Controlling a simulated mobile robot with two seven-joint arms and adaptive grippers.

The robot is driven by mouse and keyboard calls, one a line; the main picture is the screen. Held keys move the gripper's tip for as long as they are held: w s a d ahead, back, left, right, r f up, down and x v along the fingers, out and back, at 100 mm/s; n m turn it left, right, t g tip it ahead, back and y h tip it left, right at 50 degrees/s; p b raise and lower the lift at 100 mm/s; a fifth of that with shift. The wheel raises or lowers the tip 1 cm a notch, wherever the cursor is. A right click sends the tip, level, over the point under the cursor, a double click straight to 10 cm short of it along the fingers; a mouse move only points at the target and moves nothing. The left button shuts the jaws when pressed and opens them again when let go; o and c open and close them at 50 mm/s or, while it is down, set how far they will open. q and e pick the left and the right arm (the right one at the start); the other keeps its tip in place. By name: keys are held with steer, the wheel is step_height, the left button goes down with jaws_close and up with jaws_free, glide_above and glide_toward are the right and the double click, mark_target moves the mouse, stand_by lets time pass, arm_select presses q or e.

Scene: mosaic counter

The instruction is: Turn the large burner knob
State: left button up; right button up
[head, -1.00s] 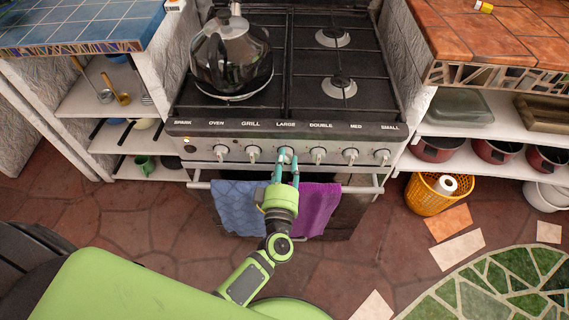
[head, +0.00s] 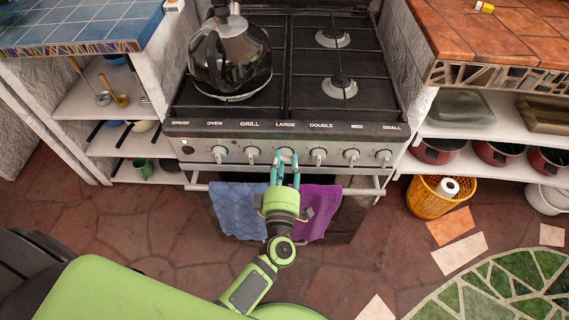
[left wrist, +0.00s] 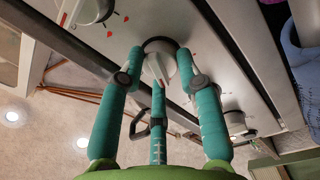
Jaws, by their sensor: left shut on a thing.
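The large burner knob (head: 286,155) sits under the LARGE label on the stove's front panel. My left gripper (head: 285,165) reaches up to it from below, with its teal fingers on either side of the knob. In the left wrist view the knob (left wrist: 158,66) shows as a white dial between the fingertips of the gripper (left wrist: 160,60), which is shut on it. The knob's pointer looks near upright in the head view, though the fingers partly cover it. My right gripper is not in view.
Other knobs flank it, such as the grill knob (head: 252,154) and the double knob (head: 319,156). A rail with a blue towel (head: 237,208) and a purple towel (head: 318,208) runs below. A kettle (head: 230,60) stands on the left burners.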

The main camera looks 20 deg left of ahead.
arm_select(q)
steer(key=shift+a+r, duration=0.1)
steer(key=shift+a, duration=0.05)
steer(key=o, duration=1.2)
steer(key=shift+c, duration=0.2)
steer(key=shift+s+f, duration=0.2)
steer(key=shift+s, duration=0.25)
steer(key=v, duration=1.1)
jaws_close()
